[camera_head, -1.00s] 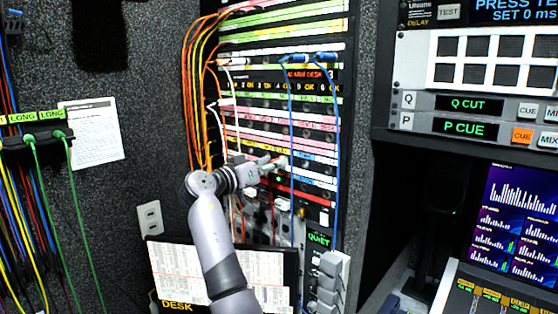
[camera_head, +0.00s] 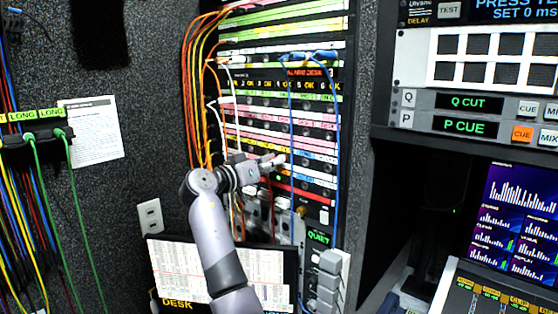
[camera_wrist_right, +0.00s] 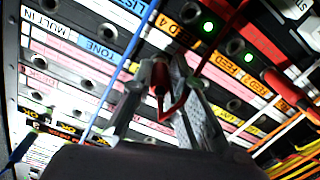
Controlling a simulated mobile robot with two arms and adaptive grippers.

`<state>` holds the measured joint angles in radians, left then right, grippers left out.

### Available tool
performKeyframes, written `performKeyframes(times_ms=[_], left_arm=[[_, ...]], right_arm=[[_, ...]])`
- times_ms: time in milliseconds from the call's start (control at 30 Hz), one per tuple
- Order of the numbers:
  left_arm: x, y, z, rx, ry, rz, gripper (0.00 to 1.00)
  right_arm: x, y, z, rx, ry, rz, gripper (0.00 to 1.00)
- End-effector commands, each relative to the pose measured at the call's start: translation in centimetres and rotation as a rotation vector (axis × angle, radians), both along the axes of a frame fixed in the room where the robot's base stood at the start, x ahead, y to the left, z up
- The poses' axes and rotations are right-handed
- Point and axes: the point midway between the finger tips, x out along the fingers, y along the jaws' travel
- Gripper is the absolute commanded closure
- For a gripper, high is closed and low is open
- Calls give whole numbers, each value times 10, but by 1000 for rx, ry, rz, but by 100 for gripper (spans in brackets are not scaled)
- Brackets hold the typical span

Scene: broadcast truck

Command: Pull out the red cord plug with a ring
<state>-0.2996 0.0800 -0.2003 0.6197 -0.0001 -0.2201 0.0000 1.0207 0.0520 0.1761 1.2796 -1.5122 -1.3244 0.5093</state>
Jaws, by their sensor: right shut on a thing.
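My right gripper (camera_head: 276,161) is at the patch panel in the head view, its arm reaching up from below. In the right wrist view, its two fingers (camera_wrist_right: 172,82) are shut on a red plug (camera_wrist_right: 158,84), in front of the panel's rows of jacks. A red cord (camera_wrist_right: 227,38) runs from near the fingers up past the top edge. The fingers cover part of the plug, and I cannot tell whether its tip is in a jack. I cannot make out the ring clearly. My left gripper is not in view.
Blue cords (camera_head: 337,120) hang down the panel just right of the gripper. Orange cords (camera_head: 190,100) hang along its left side. A blue cord (camera_wrist_right: 122,70) crosses left of the fingers in the right wrist view. A screen (camera_head: 265,265) stands below, behind my arm.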

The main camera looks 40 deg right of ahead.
Motion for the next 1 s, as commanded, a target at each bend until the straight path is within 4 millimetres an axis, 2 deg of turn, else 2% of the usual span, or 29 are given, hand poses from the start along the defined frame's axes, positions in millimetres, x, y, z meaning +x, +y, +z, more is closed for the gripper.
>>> performKeyframes(times_ms=[1000], left_arm=[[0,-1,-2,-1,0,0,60]], right_arm=[[0,7,0,0,1,2,100]])
